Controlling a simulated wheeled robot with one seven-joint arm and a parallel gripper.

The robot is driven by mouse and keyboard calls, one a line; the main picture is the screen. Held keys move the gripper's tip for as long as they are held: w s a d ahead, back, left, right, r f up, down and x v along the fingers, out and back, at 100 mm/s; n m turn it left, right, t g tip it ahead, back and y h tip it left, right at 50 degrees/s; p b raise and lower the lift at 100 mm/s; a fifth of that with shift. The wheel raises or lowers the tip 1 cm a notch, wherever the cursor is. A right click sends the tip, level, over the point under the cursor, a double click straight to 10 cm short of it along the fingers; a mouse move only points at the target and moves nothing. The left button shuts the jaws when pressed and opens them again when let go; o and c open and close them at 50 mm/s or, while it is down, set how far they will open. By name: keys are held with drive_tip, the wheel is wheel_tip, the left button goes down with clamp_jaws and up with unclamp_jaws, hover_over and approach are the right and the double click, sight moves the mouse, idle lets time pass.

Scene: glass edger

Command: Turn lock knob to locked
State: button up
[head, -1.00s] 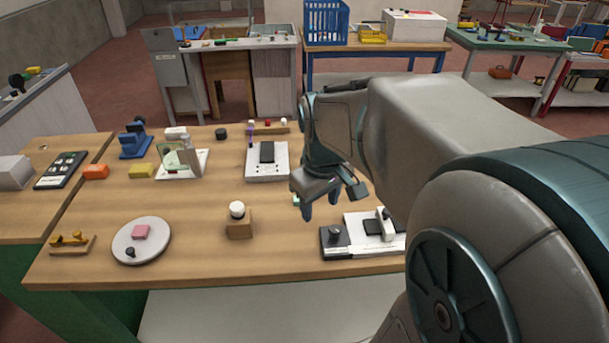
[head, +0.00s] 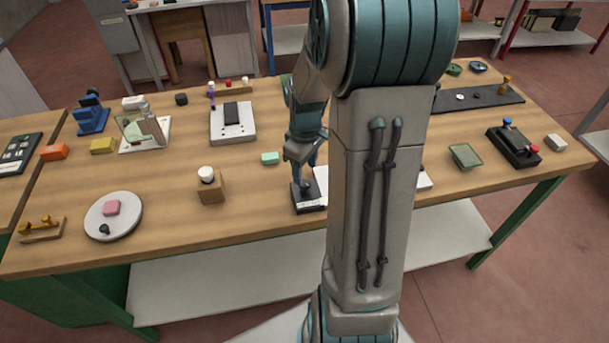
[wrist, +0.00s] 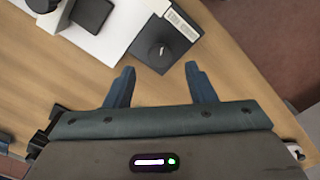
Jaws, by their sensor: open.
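The knob is a round black knob (wrist: 160,52) with a small pale mark on top. It sits on a dark panel (wrist: 150,35) with a white printed label (wrist: 182,24). The panel joins a white base (wrist: 112,35). In the head view the dark panel (head: 312,206) is at the table's front edge, partly behind my arm. My gripper (wrist: 158,70) is open and empty, with the knob just beyond its fingertips and between their lines. In the head view my gripper (head: 303,178) is right above the panel; whether it touches the knob I cannot tell.
A wooden block with a white knob (head: 209,185) stands left of the panel. A white plate with a black pad (head: 232,122) is further back. A green tray (head: 465,156) lies to the right.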

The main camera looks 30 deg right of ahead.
sight(305, 182)
drive_tip(key=shift+f, duration=2.15)
drive_tip(key=c, duration=1)
